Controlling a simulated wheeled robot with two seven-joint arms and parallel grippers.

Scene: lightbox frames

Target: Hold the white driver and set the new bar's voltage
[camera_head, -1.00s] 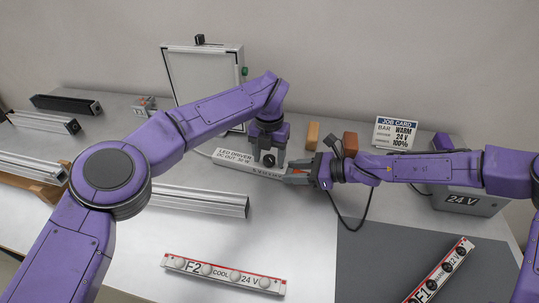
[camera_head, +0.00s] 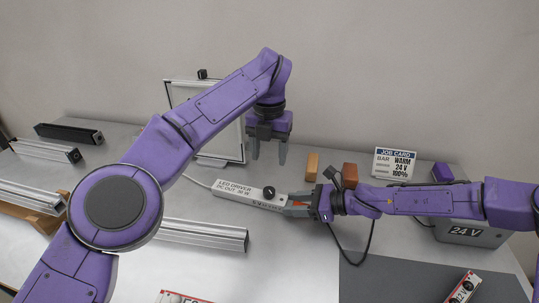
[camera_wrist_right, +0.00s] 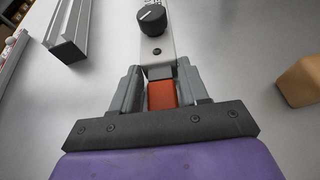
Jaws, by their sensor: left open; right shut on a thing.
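The white driver (camera_head: 235,192), labelled "LED DRIVER DC OUT 30 W", lies on the table with a black knob (camera_head: 268,192) near its right end. The knob with a white pointer line also shows in the right wrist view (camera_wrist_right: 152,20). My right gripper (camera_head: 290,203) is shut on the driver's right end; a red-orange piece (camera_wrist_right: 161,95) shows between its fingers. My left gripper (camera_head: 268,157) is open and empty above the knob, apart from it, fingers down. The job card (camera_head: 395,163) reads WARM, 24 V, 100%. One light bar (camera_head: 461,288) is cut off at lower right.
Another bar (camera_head: 182,297) is cut off at the bottom. An aluminium profile (camera_head: 205,235) lies before the driver. An orange block (camera_head: 312,167) and a brown block (camera_head: 350,171) stand behind my right gripper. A grey 24 V box (camera_head: 465,231) stands right.

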